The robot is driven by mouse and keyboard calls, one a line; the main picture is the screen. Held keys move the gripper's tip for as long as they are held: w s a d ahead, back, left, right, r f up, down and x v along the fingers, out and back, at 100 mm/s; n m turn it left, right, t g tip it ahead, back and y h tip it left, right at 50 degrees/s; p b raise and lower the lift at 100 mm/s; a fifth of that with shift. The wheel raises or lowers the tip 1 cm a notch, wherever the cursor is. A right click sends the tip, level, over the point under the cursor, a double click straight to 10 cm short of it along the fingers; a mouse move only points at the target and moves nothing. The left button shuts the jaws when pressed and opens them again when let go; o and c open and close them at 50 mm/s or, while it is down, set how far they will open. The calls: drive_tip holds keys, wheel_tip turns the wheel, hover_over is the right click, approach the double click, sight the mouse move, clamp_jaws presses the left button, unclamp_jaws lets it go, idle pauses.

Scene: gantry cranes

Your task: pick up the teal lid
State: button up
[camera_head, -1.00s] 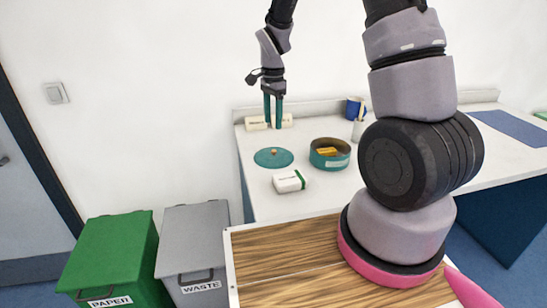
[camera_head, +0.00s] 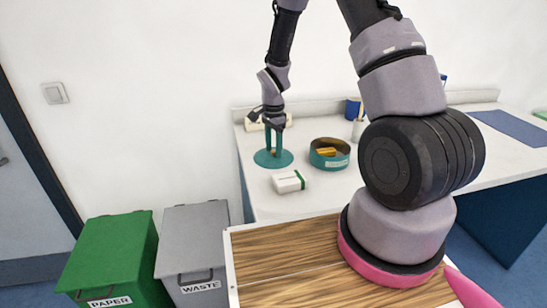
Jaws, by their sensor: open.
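The teal lid (camera_head: 273,161) is a flat round disc lying on the white counter near its left end. My gripper (camera_head: 274,150) points straight down over the lid, its two teal fingers apart on either side of the lid's middle. The small knob seen on the lid earlier is hidden behind or between the fingers. I cannot tell whether the fingertips touch the lid.
A teal round tin (camera_head: 330,155) with yellow things inside stands right of the lid. A white box with a green end (camera_head: 289,182) lies in front. A blue mug (camera_head: 353,109) stands behind. Green paper (camera_head: 110,255) and grey waste (camera_head: 194,250) bins stand lower left.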

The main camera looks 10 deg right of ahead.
clamp_jaws()
drive_tip(key=shift+r, duration=0.15)
